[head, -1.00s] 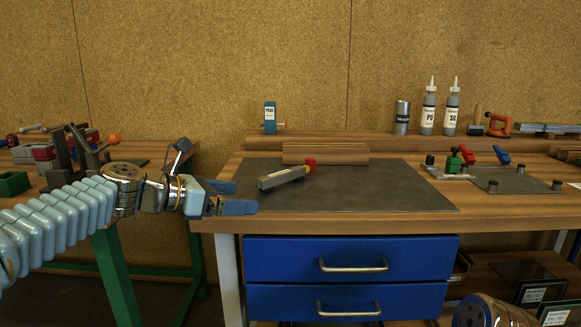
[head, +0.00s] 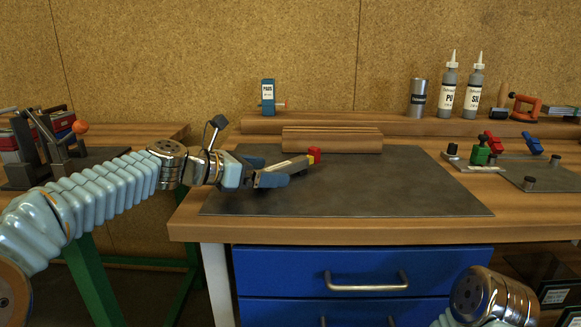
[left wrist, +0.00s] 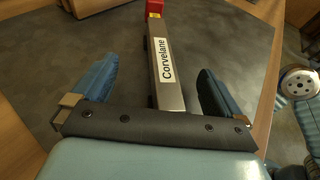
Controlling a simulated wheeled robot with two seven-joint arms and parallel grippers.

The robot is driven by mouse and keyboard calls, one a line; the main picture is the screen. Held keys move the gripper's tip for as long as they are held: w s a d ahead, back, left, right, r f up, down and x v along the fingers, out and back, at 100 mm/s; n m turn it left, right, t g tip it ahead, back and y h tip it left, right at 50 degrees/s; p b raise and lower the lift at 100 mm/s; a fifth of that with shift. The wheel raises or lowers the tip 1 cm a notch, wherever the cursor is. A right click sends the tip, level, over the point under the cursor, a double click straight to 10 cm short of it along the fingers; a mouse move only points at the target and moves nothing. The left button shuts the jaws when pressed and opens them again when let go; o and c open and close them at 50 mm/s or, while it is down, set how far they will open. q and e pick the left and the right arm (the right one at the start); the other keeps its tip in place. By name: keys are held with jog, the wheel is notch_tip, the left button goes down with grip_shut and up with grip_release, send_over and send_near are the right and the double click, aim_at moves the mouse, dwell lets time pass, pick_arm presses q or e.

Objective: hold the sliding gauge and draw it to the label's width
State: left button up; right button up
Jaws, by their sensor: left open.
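The sliding gauge (head: 292,165) is a grey bar with a yellow band and a red end piece, lying on the dark mat (head: 400,190). In the left wrist view, the gauge (left wrist: 160,42) carries a white "Corvelane" label (left wrist: 167,60) and points away from me. My left gripper (head: 276,171) is open at the bar's near end. In the left wrist view its blue fingers (left wrist: 157,68) stand one on each side of the bar, with gaps. The near finger partly hides the bar in the head view. My right gripper is out of view; only part of my right arm shows at lower right.
A wooden block (head: 332,140) lies behind the gauge. Bottles (head: 447,95), a can (head: 417,98) and a blue "PADS" holder (head: 268,97) stand on the back ledge. Red, green and blue clamps (head: 490,148) are at right. Labelled dark panels (head: 553,292) sit below. The mat's front is clear.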

aim_at(294, 172)
pick_arm(q)
jog(key=shift+p+x, duration=0.45)
jog(key=shift+x, duration=1.1)
jog(key=c, duration=1.6)
